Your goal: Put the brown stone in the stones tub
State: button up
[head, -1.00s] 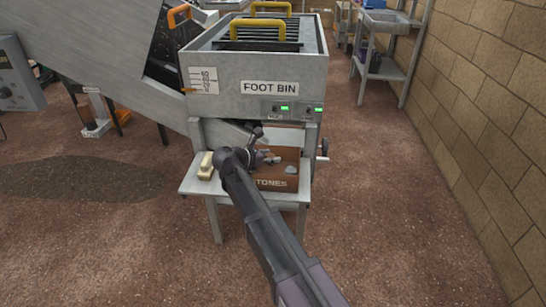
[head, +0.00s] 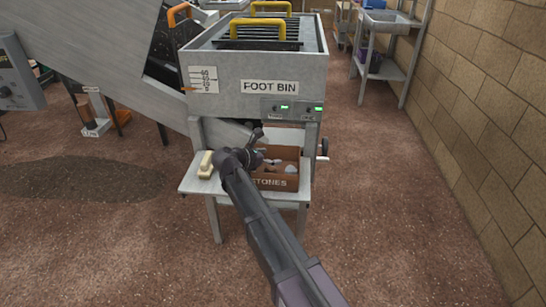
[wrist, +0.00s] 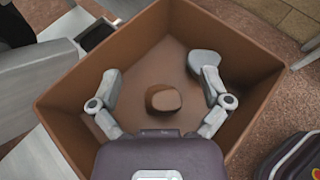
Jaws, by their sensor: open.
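The stones tub (head: 285,184) is a brown open box on the low shelf under the foot bin, with lettering on its front. The wrist view looks down into the tub (wrist: 75,110). The brown stone (wrist: 163,98), rounded and flat-topped, rests on the tub's floor near the middle. My gripper (wrist: 161,82) is open, its fingers apart on either side of the stone with clear gaps. In the head view my gripper (head: 266,158) is over the tub and partly covers its left side. A light grey stone (wrist: 203,58) lies by the right fingertip.
The foot bin (head: 250,100) stands over the shelf, close above my gripper. A pale block (head: 205,165) sits at the shelf's left end. The brick wall (head: 490,130) is to the right. The floor (head: 400,200) between is clear.

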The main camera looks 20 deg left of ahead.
jog(key=shift+r, duration=0.1)
jog(key=shift+r+p, duration=0.5)
jog(key=shift+p, duration=0.2)
jog(key=p+v, duration=0.4)
jog(key=v, duration=0.8)
